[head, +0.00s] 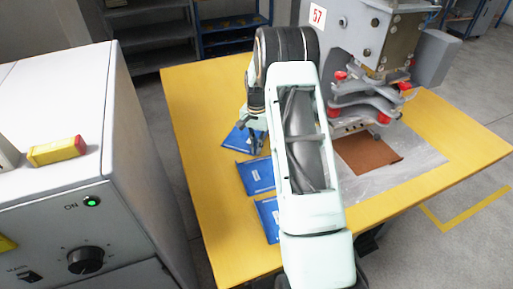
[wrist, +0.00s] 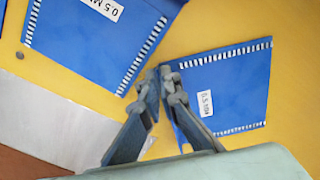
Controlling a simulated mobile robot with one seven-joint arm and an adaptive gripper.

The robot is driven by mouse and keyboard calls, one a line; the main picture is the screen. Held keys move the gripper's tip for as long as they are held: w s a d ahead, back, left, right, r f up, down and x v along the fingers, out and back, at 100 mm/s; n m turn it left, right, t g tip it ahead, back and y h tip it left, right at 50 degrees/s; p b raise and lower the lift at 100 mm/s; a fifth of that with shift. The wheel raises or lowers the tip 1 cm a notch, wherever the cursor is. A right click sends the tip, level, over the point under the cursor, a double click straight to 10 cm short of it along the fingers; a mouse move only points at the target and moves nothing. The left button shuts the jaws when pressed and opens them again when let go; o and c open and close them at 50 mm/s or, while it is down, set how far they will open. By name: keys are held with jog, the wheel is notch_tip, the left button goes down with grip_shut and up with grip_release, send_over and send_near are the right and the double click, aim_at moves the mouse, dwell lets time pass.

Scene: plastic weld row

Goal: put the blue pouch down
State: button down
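In the head view a blue pouch (head: 238,137) is at the far end of a row of blue pouches on the yellow table. My gripper (head: 256,147) is over its near side. In the wrist view this pouch (wrist: 230,85) has striped edges and a small white label. My gripper (wrist: 160,71) has its fingertips almost together at the pouch's left edge, and looks shut on that edge. The pouch is at or close to the table; any small gap under it cannot be seen. The pinched edge is partly hidden by the fingers.
Two more blue pouches, a middle one (head: 257,176) and a near one (head: 267,218), lie on the yellow table (head: 200,100). A welding machine (head: 370,60) stands right, above a brown sheet (head: 368,157). A white cabinet (head: 60,130) stands left. Bare table lies left of the row.

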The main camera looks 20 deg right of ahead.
jog(key=c, duration=2.6)
grip_release()
jog(key=shift+f, duration=0.15)
jog(key=shift+c, duration=0.2)
jog(key=o, duration=0.5)
notch_tip(320, 180, up, 12)
jog(key=shift+r, duration=0.2)
